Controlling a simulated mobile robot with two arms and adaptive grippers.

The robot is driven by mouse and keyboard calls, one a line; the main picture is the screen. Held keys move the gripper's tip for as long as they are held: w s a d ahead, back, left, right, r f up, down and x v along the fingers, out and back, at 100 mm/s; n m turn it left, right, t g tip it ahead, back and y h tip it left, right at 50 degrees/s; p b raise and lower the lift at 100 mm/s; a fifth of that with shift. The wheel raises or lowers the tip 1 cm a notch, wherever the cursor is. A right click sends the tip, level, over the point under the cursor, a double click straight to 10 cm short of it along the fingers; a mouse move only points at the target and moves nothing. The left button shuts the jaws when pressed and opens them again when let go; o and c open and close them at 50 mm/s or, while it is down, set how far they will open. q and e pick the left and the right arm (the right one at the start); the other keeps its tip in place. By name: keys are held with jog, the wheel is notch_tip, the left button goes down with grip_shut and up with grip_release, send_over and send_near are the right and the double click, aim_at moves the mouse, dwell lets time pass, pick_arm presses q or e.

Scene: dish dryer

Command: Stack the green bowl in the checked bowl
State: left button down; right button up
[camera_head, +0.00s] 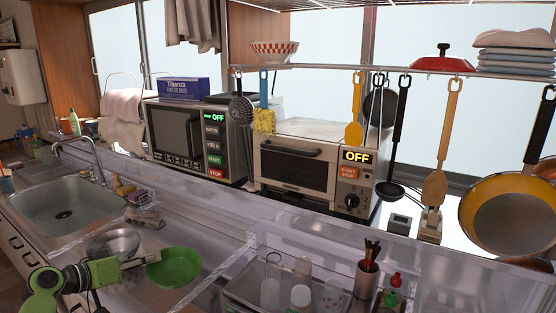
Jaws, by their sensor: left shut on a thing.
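The green bowl (176,270) is at the lower left, over the counter beside the sink, its open side facing up and a little toward me. My left gripper (148,261) is shut on the bowl's left rim. I cannot tell whether the bowl touches the counter. The red-and-white checked bowl (275,52) stands upright on the raised wire shelf behind the counter, far above and to the right of the green bowl. Its inside is mostly hidden from here. My right gripper is not in view.
A metal bowl (113,242) lies just behind my left gripper, near the sink (65,213). A clear partition (215,272) stands right of the green bowl. Utensils hang below the shelf rail, before the microwave (180,140) and toaster oven (295,165). Shelf space right of the checked bowl is clear.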

pick_arm(q)
jog(key=s+d+r+m+g+h, duration=0.2)
jog(key=d+r+m+g+h, duration=0.25)
jog(key=d+r, duration=0.3)
jog(key=s+d+f, duration=0.1)
jog(key=s+d, duration=0.1)
jog(key=s, duration=0.7)
jog(key=s+d+f, duration=0.2)
jog(key=s+d, duration=0.1)
jog(key=s, duration=0.6)
jog(key=s+d+f, duration=0.1)
jog(key=s+d, duration=0.2)
jog(key=s, duration=0.6)
jog(key=shift+s+f+t+y, duration=0.25)
jog(key=shift+f+t+y, duration=0.1)
jog(key=shift+t, duration=0.1)
